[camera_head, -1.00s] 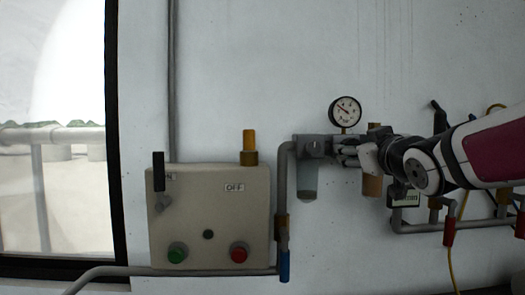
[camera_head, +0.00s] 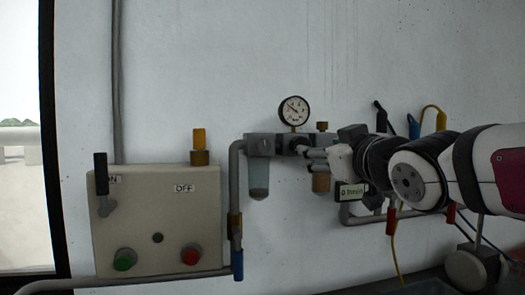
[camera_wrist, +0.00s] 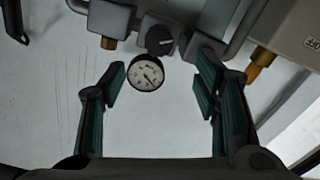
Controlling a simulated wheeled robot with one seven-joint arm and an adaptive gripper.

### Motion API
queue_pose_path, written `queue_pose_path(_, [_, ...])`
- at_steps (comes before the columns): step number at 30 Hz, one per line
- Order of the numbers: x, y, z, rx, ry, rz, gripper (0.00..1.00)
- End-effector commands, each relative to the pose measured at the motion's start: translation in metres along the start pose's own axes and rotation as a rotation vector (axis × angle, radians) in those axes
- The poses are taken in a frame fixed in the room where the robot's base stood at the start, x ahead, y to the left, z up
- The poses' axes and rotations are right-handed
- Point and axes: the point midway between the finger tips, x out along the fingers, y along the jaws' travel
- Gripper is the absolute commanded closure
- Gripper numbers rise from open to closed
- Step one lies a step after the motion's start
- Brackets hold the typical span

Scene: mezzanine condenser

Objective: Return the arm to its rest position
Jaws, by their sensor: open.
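My arm comes in from the right in the head view, and my gripper (camera_head: 318,158) points left in front of the wall fittings. In the wrist view my gripper (camera_wrist: 165,85) shows its two green-padded fingers spread wide apart, with nothing between them held. A round pressure gauge (camera_head: 294,111) stands above the regulator unit, just up and left of my gripper in the head view. In the wrist view the gauge (camera_wrist: 146,74) appears between the fingers, near the left one. I cannot tell whether any finger touches the fittings. Part of the regulator is hidden behind my gripper.
A beige control box (camera_head: 155,215) with a black lever (camera_head: 101,175), green button (camera_head: 125,259) and red button (camera_head: 191,254) is left of the pipe (camera_head: 236,190). Colored valve handles (camera_head: 433,115) and a small display (camera_head: 349,192) lie near my arm. Bare wall is above.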

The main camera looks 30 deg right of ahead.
Motion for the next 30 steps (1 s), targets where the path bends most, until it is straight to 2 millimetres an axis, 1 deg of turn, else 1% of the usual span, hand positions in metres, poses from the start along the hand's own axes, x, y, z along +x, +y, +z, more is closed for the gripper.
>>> queue_pose_path(8, [0.000, -0.001, 0.001, 0.002, -0.005, -0.002, 0.44])
queue_pose_path(11, [-0.003, -0.011, 0.009, 0.017, -0.052, -0.020, 0.44])
queue_pose_path(14, [-0.012, -0.034, 0.032, 0.050, -0.171, -0.064, 0.44])
queue_pose_path(17, [-0.034, -0.070, 0.065, 0.089, -0.348, -0.131, 0.44])
queue_pose_path(18, [-0.046, -0.085, 0.079, 0.103, -0.425, -0.161, 0.44])
queue_pose_path(20, [-0.067, -0.107, 0.100, 0.118, -0.545, -0.207, 0.44])
queue_pose_path(21, [-0.083, -0.121, 0.112, 0.126, -0.622, -0.238, 0.44])
queue_pose_path(23, [-0.109, -0.141, 0.130, 0.130, -0.735, -0.282, 0.44])
queue_pose_path(24, [-0.127, -0.152, 0.139, 0.131, -0.806, -0.309, 0.44])
queue_pose_path(27, [-0.167, -0.173, 0.159, 0.127, -0.957, -0.367, 0.44])
queue_pose_path(30, [-0.197, -0.186, 0.170, 0.120, -1.063, -0.405, 0.44])
